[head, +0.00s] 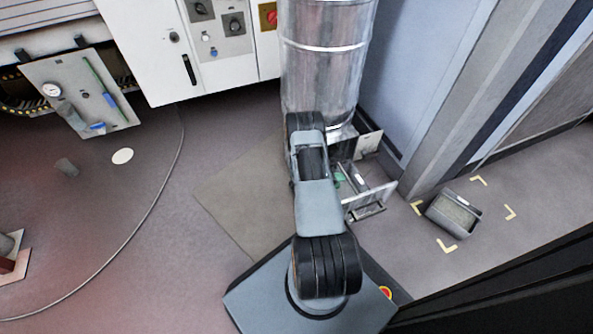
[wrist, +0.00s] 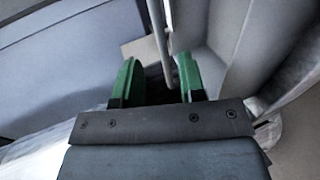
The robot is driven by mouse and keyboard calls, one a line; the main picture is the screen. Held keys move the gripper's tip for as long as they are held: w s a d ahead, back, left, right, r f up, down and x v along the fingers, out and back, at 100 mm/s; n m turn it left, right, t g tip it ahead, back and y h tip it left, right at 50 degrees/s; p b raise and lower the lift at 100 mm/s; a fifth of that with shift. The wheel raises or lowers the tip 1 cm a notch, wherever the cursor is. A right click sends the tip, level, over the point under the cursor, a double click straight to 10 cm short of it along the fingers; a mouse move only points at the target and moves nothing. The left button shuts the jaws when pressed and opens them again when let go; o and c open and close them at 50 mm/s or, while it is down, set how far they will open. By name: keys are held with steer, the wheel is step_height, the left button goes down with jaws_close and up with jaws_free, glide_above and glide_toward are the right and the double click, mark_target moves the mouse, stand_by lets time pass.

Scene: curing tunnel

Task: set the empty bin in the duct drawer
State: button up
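The silver duct (head: 325,50) stands upright, with the duct drawer (head: 378,192) pulled out at its foot. I cannot make out a bin inside the drawer; my arm hides part of it. A grey bin (head: 438,217) stands on the floor to the right of the drawer, with a dull beige-grey surface inside; I cannot tell whether that is its floor or a filling. My gripper is at the drawer, mostly hidden by my arm in the head view. In the wrist view my gripper (wrist: 158,74) has its green fingers apart, with a thin metal bar (wrist: 161,35) showing between them, not clamped.
A blue-grey wall and post (head: 455,100) rise behind the drawer. White control cabinets (head: 205,50) stand at the upper left. The floor at left is mostly open, with a white disc (head: 122,156).

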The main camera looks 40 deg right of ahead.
steer(key=w+a+r+g+y, duration=0.1)
steer(key=w+a+r, duration=0.15)
steer(key=r, duration=0.45)
steer(key=w+a+r+m+y, duration=0.1)
steer(key=a+r+y, duration=0.1)
steer(key=a+r, duration=0.35)
steer(key=w+a+r+g+y, duration=0.1)
steer(key=w+a+r, duration=0.1)
steer(key=r, duration=0.7)
steer(key=s+a+r+n+t+y, duration=0.1)
steer(key=s+a+r+t+y, duration=0.1)
steer(key=a+r, duration=0.3)
steer(key=s+a+r+n+t+y, duration=0.1)
steer(key=a+r, duration=0.5)
steer(key=a, duration=0.6)
steer(key=s+a+r+n+t+y, duration=0.2)
steer(key=a+r+t+y, duration=0.3)
steer(key=a, duration=0.4)
steer(key=shift+s+a+r+y, duration=0.15)
steer(key=shift+s+a+y, duration=0.05)
steer(key=shift+s+y, duration=0.6)
steer(key=shift+w, duration=0.1)
step_height(320, 180, up, 41)
steer(key=t+p, duration=0.1)
steer(key=p, duration=3.8)
steer(key=shift+s+a+r, duration=0.15)
steer(key=shift+s, duration=0.05)
